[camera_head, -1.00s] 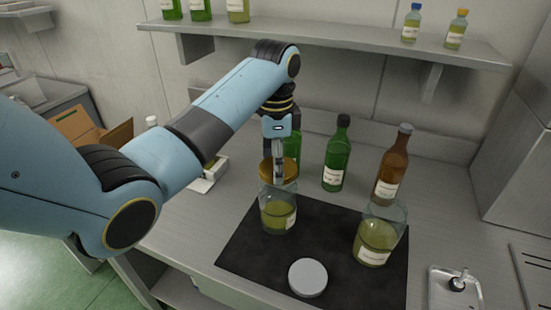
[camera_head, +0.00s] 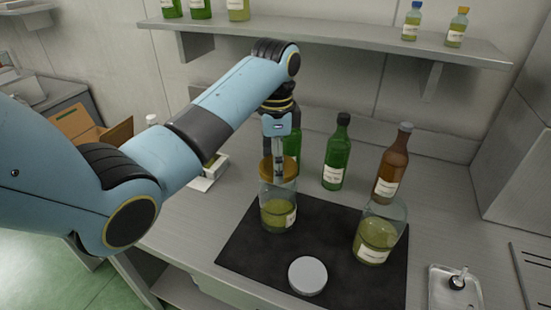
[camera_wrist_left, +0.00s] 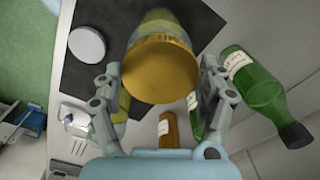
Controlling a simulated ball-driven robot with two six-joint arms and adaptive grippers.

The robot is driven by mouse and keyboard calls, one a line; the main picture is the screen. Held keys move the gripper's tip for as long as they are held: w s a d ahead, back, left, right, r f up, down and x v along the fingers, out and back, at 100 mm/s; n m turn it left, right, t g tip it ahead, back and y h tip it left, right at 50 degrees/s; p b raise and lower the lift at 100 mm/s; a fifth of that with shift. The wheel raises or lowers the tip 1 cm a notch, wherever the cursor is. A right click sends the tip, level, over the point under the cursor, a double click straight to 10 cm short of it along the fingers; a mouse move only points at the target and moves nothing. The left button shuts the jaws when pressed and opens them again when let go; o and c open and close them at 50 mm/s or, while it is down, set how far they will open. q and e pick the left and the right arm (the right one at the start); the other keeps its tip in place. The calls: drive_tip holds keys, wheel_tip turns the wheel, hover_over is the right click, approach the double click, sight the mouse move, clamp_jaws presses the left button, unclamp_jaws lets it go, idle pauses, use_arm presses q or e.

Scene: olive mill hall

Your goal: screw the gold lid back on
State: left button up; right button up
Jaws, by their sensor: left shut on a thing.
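The gold lid (camera_head: 279,170) sits at the mouth of a glass jar (camera_head: 278,208) with yellow-green contents, which stands upright on the dark mat. My left gripper (camera_head: 279,172) reaches down from above and is shut on the gold lid. In the left wrist view the lid (camera_wrist_left: 160,68) lies between the two fingers, with the jar behind it. I cannot tell how tightly the lid is seated. A second, open-looking jar (camera_head: 375,240) stands on the mat to the right. A silver-grey lid (camera_head: 308,276) lies flat at the mat's front. My right gripper is not in view.
Green bottles (camera_head: 337,155) and a brown bottle (camera_head: 393,165) stand behind the dark mat (camera_head: 330,222). A metal tray (camera_head: 455,285) with a small item is at right. A shelf (camera_head: 330,38) with bottles runs above.

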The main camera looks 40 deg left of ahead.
use_arm(q)
drive_tip(key=shift+f, duration=1.05)
idle(2.1)
drive_tip(key=o, duration=1.1)
drive_tip(key=shift+c, duration=0.2)
drive_tip(key=shift+c, duration=0.3)
